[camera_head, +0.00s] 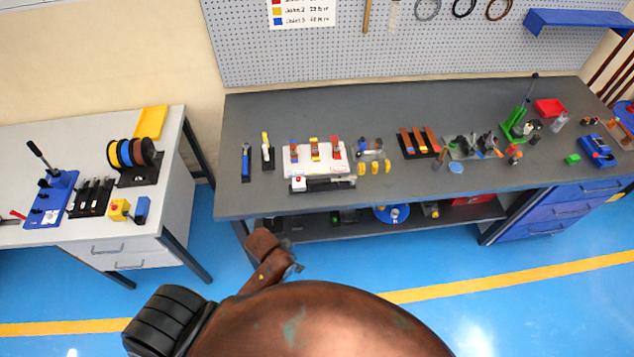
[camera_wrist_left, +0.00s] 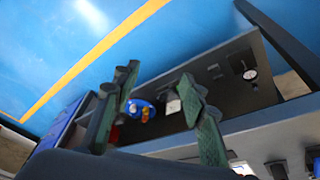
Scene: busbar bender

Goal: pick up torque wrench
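A long tool in a black cradle (camera_head: 322,184), which looks like the torque wrench, lies along the front edge of the dark grey workbench (camera_head: 270,203). It has a white and red part at its left end; it is too small to tell more. In the left wrist view my left gripper (camera_wrist_left: 160,80) is open, its two green fingers apart with nothing between them. It is over the blue floor in front of the bench, apart from the tool. In the head view I cannot make out its fingers. My right gripper is not in view.
A white tray (camera_head: 327,157) with coloured parts sits just behind the cradle. Blue and yellow-handled tools stand to its left. A green press (camera_head: 516,124) is at the bench's right. A blue spool (camera_head: 391,213) lies on the lower shelf. A second table (camera_head: 90,232) stands left.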

